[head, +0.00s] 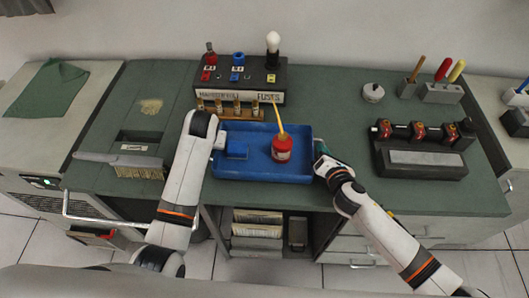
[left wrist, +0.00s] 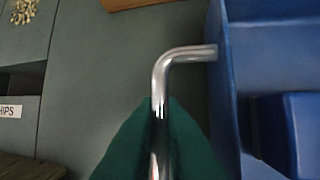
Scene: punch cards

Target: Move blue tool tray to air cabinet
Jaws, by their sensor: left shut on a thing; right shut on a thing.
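The blue tool tray (head: 240,170) is at the middle front of the green worktop, close to level. It holds a red oil can (head: 282,148) with a yellow spout and a blue block (head: 236,151). My left gripper (left wrist: 160,125) is shut on the chrome handle (left wrist: 185,53) at the tray's left end. In the head view my left arm mostly hides that grip. My right gripper (head: 320,158) is shut at the tray's right end; its handle is hidden. I cannot tell whether the tray touches the worktop. A pale-topped cabinet (head: 20,125) with a grille and green display stands at far left.
A green cloth (head: 48,87) lies on the left cabinet. A brush (head: 125,165) lies left of the tray. A dark block with red-and-black parts (head: 420,150) stands right. Open shelves (head: 257,230) are below.

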